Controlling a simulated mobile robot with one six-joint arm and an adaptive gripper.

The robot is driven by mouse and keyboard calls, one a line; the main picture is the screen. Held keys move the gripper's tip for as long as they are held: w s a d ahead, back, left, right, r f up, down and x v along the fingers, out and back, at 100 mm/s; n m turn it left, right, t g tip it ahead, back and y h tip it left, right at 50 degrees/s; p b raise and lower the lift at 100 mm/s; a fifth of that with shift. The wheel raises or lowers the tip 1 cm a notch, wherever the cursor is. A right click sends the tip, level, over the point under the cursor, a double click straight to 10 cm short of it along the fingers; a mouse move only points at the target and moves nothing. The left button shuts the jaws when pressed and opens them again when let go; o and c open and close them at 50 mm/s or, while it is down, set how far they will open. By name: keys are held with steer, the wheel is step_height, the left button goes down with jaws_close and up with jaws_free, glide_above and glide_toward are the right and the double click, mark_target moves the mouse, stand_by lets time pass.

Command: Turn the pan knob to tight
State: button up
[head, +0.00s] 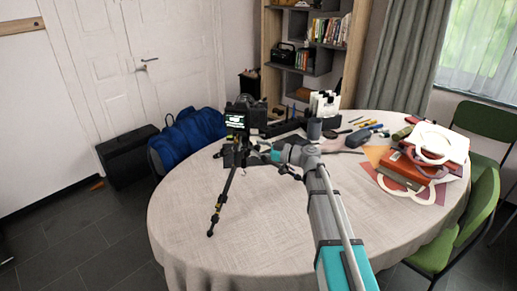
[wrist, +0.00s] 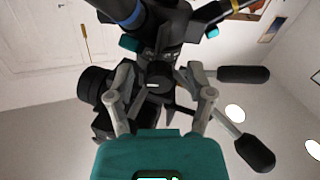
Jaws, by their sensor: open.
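The black tripod (head: 222,203) stands on the round table with a camera (head: 236,121) on its head. My gripper (head: 268,154) is at the right side of the tripod, just below the camera. In the wrist view, which looks upside down, the dark tripod head (wrist: 160,45) fills the upper middle. My gripper's grey fingers (wrist: 161,90) are spread apart, with a small dark part (wrist: 154,84) bearing a pale mark between them. This may be the pan knob; I cannot tell whether the fingers touch it. The knob's setting is not readable.
Two black tripod handles (wrist: 243,74) stick out at the right in the wrist view. The cloth-covered table (head: 190,240) also holds tools (head: 370,125), a dark organiser (head: 325,104) and a red book stack (head: 405,168). Its front left is clear. A green chair (head: 470,220) stands at right.

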steer(key=shift+a, duration=0.1)
steer(key=shift+c, duration=0.2)
jaws_close()
steer(key=shift+m, duration=1.5)
steer(key=shift+o, duration=0.2)
jaws_free()
